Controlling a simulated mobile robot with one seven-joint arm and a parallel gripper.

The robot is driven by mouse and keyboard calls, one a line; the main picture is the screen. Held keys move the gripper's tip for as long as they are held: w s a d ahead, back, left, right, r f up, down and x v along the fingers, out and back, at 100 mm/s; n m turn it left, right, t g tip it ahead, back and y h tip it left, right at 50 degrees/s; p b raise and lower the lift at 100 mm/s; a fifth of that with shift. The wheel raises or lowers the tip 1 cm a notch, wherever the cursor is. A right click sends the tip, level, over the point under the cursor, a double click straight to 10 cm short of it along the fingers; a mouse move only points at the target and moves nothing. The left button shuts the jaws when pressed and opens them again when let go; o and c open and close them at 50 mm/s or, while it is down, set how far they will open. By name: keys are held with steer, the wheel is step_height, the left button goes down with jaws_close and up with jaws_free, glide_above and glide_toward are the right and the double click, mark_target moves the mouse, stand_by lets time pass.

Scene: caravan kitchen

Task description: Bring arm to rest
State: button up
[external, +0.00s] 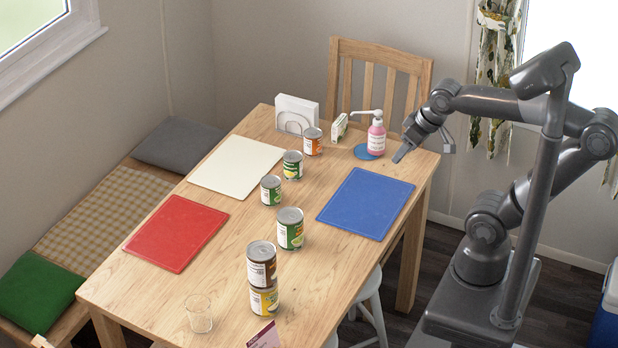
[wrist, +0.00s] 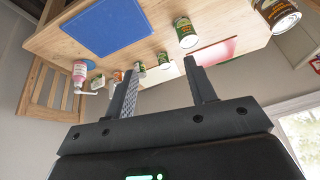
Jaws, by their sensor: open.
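My gripper (external: 402,156) is open and empty. It hangs at the right edge of the wooden table (external: 330,275), near the table's far right corner. The blue mat (external: 366,204) lies just to its left and nearer the camera.
Several cans stand in a row on the table, including a brown can (external: 261,265) stacked on a yellow can (external: 264,300). A drinking glass (external: 199,314), red mat (external: 177,233), white mat (external: 236,166) and napkin holder (external: 296,115) are also there. A wooden chair (external: 384,55) stands behind.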

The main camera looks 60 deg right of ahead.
steer(key=shift+s+a+f+n, duration=0.2)
steer(key=shift+s+f+n, duration=0.05)
steer(key=shift+s+n, duration=0.15)
steer(key=shift+s+a+f+n, duration=0.2)
steer(key=shift+s+n, duration=0.1)
steer(key=shift+n, duration=0.1)
stand_by(0.8)
